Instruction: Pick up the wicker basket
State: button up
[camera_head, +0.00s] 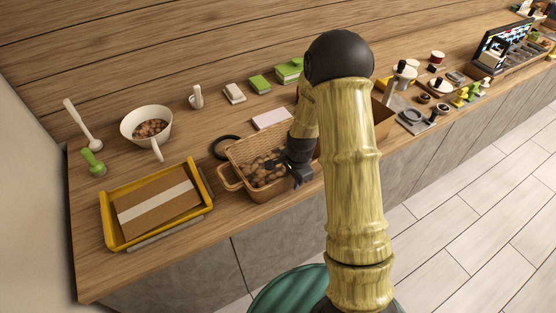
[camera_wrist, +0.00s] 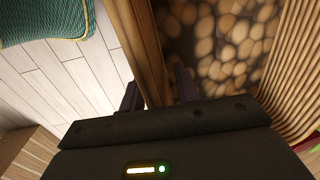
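The wicker basket (camera_head: 239,154) stands on the wooden counter, filled with brown round pieces that look like nuts. A loop handle (camera_head: 229,178) shows at its left end. My gripper (camera_head: 298,181) is at the basket's front right part, pointing down. In the wrist view, my gripper's fingers (camera_wrist: 160,92) straddle the basket's wall (camera_wrist: 146,50), one outside and one inside over the nuts. The fingers stand apart, with the wall between them; firm contact does not show. My arm hides the basket's right end in the head view.
A yellow tray (camera_head: 110,223) with a brown box (camera_head: 157,203) lies left of the basket. A white bowl (camera_head: 139,122) of nuts and a black ring (camera_head: 221,139) stand behind. The counter's front edge is near.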

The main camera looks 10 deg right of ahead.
jog(key=shift+f, duration=0.15)
jog(key=shift+c, duration=0.2)
grip_shut()
jog(key=shift+w+r, duration=0.1)
jog(key=shift+r, duration=0.1)
dwell(0.4)
jog(key=shift+r+b, duration=1)
jog(key=shift+r, duration=3.85)
